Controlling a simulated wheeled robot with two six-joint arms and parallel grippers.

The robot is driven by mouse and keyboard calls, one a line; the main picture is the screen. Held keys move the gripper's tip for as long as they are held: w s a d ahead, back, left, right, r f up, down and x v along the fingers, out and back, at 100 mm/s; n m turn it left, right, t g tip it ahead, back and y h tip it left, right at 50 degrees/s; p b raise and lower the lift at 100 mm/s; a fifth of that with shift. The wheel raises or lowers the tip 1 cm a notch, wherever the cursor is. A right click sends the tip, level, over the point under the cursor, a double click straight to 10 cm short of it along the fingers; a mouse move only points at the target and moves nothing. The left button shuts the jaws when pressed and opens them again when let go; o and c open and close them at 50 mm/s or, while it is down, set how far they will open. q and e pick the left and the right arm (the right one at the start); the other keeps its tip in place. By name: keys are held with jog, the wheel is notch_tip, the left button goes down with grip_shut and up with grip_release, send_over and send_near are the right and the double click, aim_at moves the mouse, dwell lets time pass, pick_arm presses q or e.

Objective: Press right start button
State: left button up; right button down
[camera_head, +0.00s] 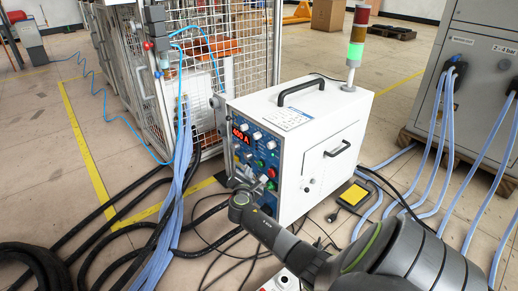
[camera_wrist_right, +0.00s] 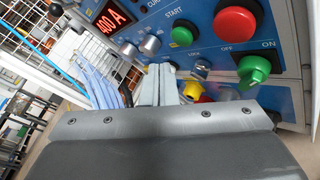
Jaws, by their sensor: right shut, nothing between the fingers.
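The white induction heater (camera_head: 318,122) stands on the floor with its blue control panel (camera_head: 247,150) facing left. In the wrist view, a small green button (camera_wrist_right: 181,37) sits under the label START. A large red button (camera_wrist_right: 235,23) is to its right, and a green knob (camera_wrist_right: 253,68) sits under the label ON. My right gripper (camera_head: 262,182) is at the lower part of the panel. Its fingers (camera_wrist_right: 157,84) are shut and empty, with their tips below the green START button in the wrist view. Whether they touch the panel cannot be told. My left gripper is not in view.
A red display (camera_head: 240,135) reads 400 A. A signal tower (camera_head: 358,40) on the heater glows green. A wire cage (camera_head: 245,45) stands behind, and a grey cabinet (camera_head: 480,75) at the right. Blue hoses (camera_head: 180,160) and black cables lie on the floor around the heater.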

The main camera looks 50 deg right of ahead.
jog(key=shift+w+a, duration=0.2)
jog(key=shift+a, duration=1.4)
